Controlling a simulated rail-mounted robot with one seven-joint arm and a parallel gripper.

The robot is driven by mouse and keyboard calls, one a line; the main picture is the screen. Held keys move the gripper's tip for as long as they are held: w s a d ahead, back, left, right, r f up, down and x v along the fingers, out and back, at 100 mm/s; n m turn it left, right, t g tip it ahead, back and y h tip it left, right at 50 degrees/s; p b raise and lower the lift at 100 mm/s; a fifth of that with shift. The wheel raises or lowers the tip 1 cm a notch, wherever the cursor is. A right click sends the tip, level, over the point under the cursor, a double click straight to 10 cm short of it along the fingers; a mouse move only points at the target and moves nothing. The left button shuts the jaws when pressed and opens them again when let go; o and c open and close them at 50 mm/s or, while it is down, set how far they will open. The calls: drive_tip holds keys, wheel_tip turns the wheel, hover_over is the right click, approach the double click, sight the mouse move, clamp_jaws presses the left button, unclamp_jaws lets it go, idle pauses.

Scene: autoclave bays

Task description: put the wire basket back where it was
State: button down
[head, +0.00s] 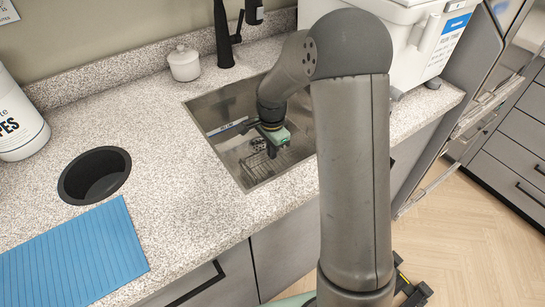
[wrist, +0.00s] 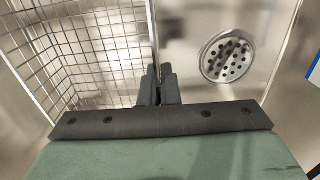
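The wire basket (wrist: 95,50) is a silvery mesh with a thicker rim. In the head view the basket (head: 283,160) is inside the steel sink, partly hidden by my arm. My gripper (wrist: 160,78) is down in the sink; in the head view it shows as a small green and black end (head: 272,140). In the wrist view its two dark fingers are close together, with the basket's right rim running between them. They look shut on that rim. Whether the basket touches the sink floor is unclear.
The steel sink (head: 217,102) has a round drain (wrist: 226,57) to the right of the basket. A black faucet (head: 224,40) and a white lidded jar (head: 184,64) stand behind it. A round black opening (head: 95,175), a blue mat (head: 70,262) and a wipes tub (head: 18,120) are left. A white machine (head: 425,35) stands right.

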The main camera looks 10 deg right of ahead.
drive_tip(key=shift+f, duration=1.4)
drive_tip(key=shift+f, duration=0.15)
drive_tip(key=c, duration=1.7)
unclamp_jaws()
wheel_tip(320, 180, up, 12)
drive_tip(key=shift+r, duration=0.2)
